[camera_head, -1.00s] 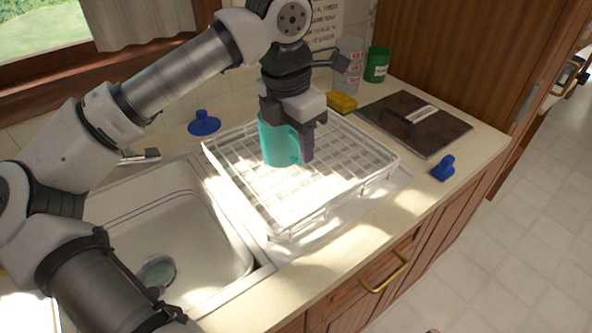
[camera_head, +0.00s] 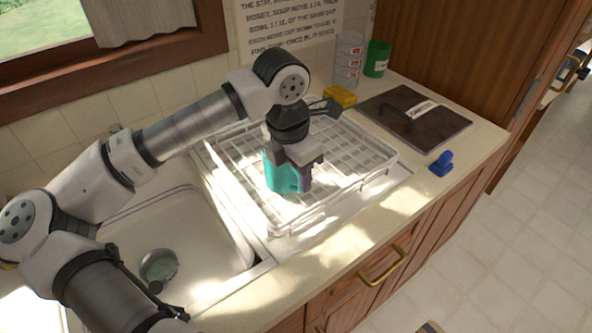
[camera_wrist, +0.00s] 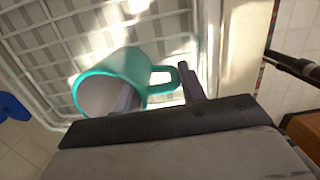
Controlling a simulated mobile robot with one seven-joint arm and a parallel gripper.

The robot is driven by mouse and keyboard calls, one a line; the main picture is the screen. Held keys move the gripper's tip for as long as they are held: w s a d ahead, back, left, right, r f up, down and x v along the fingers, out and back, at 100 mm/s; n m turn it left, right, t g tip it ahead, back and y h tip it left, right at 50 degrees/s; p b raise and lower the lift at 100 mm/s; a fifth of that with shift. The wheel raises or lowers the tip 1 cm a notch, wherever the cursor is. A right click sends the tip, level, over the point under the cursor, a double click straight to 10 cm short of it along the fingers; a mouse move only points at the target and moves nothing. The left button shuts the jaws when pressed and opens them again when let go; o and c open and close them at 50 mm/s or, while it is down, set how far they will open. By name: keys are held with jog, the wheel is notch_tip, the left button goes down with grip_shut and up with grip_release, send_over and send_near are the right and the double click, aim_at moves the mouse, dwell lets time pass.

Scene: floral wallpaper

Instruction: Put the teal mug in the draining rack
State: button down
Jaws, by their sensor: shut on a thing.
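The teal mug (camera_head: 281,176) is in my gripper (camera_head: 296,181), low over the white draining rack (camera_head: 352,187). In the wrist view the mug (camera_wrist: 128,62) has its open mouth toward the camera and its handle to the right. One finger of my gripper (camera_wrist: 160,95) is inside the mouth and the other is outside near the handle, so the jaws are shut on the mug's wall. The rack's wire grid (camera_wrist: 45,45) lies beyond the mug. I cannot tell whether the mug's base touches the grid.
The sink (camera_head: 190,235) is left of the rack. Behind and right are a yellow sponge (camera_head: 340,96), a green cup (camera_head: 377,58), stacked clear cups (camera_head: 348,60) and a dark board (camera_head: 415,122). A blue object (camera_head: 442,163) lies near the counter's front edge.

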jog(key=c, duration=0.8)
grip_release()
jog(key=shift+c, duration=0.2)
jog(key=shift+r+p, duration=0.25)
jog(key=shift+p, duration=0.1)
jog(key=shift+r+b, duration=0.35)
notch_tip(320, 180, up, 11)
jog(key=a+b, duration=0.1)
jog(key=b, duration=0.1)
jog(key=shift+s, duration=0.4)
jog(key=shift+a+f, duration=0.1)
